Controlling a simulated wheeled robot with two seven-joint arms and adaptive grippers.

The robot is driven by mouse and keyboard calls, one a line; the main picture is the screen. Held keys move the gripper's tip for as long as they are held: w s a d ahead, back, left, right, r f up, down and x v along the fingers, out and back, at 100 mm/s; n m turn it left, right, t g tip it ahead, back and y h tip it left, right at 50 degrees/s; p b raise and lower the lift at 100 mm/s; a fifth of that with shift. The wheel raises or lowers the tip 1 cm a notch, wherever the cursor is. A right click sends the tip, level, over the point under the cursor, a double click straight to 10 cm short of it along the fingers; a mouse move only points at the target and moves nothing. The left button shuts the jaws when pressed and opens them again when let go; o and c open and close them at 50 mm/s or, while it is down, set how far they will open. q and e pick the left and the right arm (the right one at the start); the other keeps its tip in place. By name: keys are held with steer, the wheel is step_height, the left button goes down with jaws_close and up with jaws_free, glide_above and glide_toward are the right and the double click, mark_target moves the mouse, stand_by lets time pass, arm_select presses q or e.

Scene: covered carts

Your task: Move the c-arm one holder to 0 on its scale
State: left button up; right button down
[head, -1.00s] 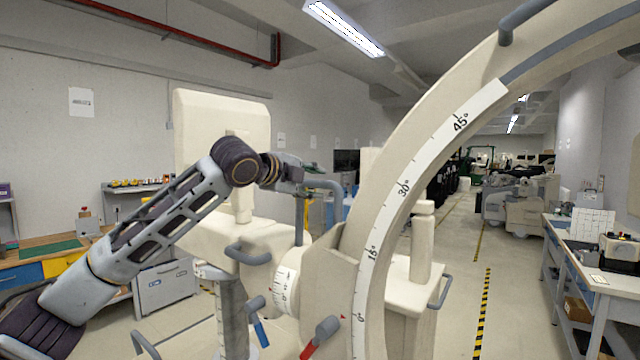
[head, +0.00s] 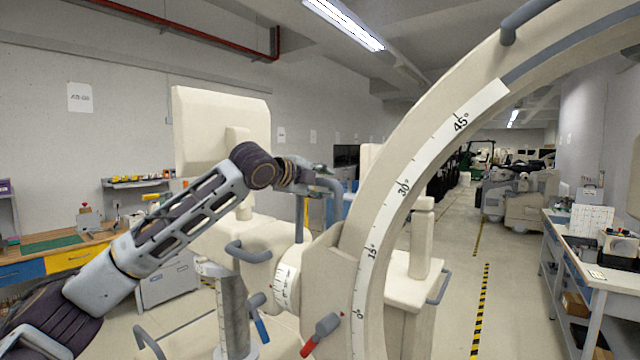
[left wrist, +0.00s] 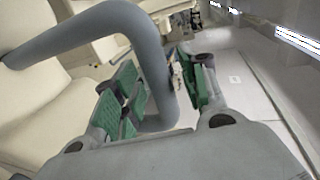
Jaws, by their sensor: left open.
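The large cream c-arm (head: 395,165) curves up to the right in the head view. Its white scale strip (head: 403,187) reads 0°, 15°, 30° and 45°. The cream holder (head: 325,275) clasps the arc's lower left side. A small red pointer on the holder lies beside the strip's 0° mark. A round drum (head: 286,284) with its own small scale sits left of the holder; its reading is too small to tell. My left gripper (head: 312,176) is at a grey bar handle (head: 333,188). In the left wrist view, the handle (left wrist: 150,65) runs between the open, green-padded fingers (left wrist: 165,90).
A blue lever (head: 260,328) and a red lever (head: 321,335) stick out below the holder. A grey loop handle (head: 247,252) is on the cart body. A bench (head: 60,250) stands left and a worktable (head: 590,262) right. The striped-floor aisle (head: 500,300) is clear.

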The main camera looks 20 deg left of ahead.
arm_select(q)
steer(key=shift+c, duration=0.2)
jaws_close()
arm_select(e)
steer(key=shift+w+f, duration=0.1)
